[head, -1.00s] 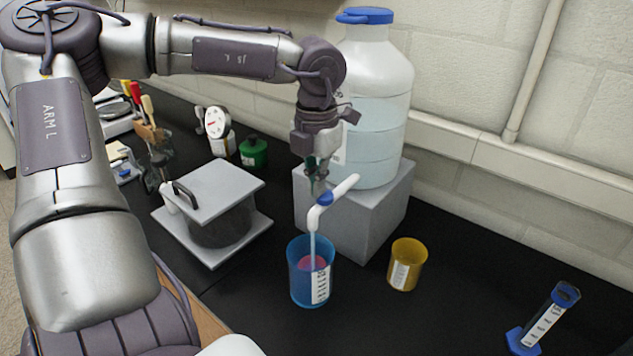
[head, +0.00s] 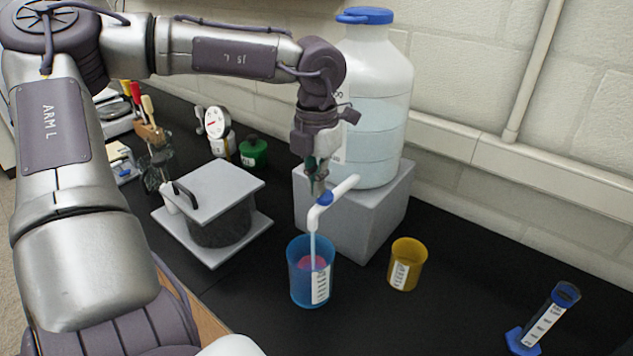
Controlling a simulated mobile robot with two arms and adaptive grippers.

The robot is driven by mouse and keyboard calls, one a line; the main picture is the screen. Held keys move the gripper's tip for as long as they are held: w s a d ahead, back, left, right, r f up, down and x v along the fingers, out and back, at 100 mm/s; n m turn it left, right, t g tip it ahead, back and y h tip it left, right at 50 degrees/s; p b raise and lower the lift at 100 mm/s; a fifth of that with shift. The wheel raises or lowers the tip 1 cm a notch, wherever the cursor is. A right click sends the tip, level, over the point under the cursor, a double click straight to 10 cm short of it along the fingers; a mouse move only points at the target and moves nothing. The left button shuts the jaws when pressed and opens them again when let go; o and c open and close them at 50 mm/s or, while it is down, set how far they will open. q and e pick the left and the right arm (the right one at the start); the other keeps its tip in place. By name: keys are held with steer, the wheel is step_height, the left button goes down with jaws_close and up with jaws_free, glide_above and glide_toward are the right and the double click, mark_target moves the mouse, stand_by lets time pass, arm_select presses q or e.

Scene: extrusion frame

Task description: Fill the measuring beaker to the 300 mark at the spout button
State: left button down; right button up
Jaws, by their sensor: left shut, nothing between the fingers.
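A blue translucent beaker (head: 297,284) with a white scale label stands upright on the black bench under the spout (head: 316,215). A stream runs from the spout into it, and pinkish liquid shows inside. The level against the marks is too small to read. The white spout has a blue button (head: 325,198) on top and comes from a large clear carboy (head: 377,115) with a blue cap. My left gripper (head: 318,190) is shut and empty, pointing down at the blue button; it appears to touch it. My right gripper is not in view.
The carboy stands on a grey block (head: 375,220). A yellow beaker (head: 407,265) stands right of the blue one, and a blue-based measuring cylinder (head: 545,320) further right. A lidded grey apparatus (head: 215,190) and a green jar (head: 253,152) are at left.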

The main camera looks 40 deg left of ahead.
arm_select(q)
steer(key=shift+f, duration=0.1)
stand_by(0.8)
step_height(320, 180, up, 14)
steer(key=shift+b, duration=0.3)
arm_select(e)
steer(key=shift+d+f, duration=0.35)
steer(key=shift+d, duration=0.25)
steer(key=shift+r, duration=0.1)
